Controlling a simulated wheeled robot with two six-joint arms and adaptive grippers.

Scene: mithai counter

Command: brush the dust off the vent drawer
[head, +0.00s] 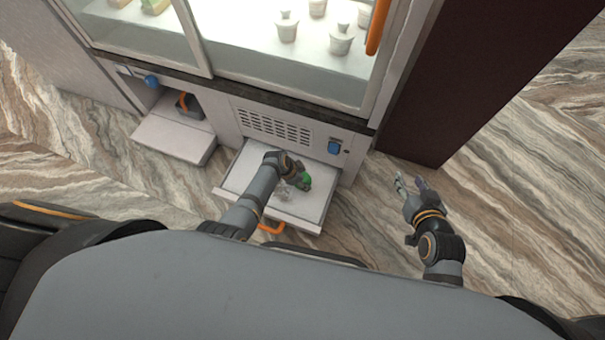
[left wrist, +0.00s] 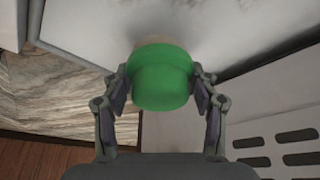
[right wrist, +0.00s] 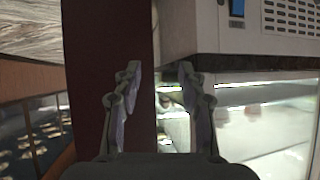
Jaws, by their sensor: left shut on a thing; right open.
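The vent drawer (head: 316,208) is pulled out below the slotted vent panel of the counter, its orange handle (head: 270,229) at the front. My left gripper (head: 296,181) is over the drawer, shut on a brush with a round green handle (left wrist: 162,78). Pale bristles show faintly past the handle in the left wrist view, against the drawer's white surface (left wrist: 108,30); I cannot tell whether they touch it. A greyish patch lies near the gripper, partly hidden by my arm. My right gripper (head: 411,186) is open and empty, right of the counter, over the floor.
The vent panel (head: 274,127) and a blue switch (head: 334,147) sit behind the drawer. An open niche with a dark, orange-banded object (head: 187,104) and a protruding white shelf (head: 172,138) are to the left. A dark red panel (head: 450,80) stands right. Marbled floor is clear around my right gripper.

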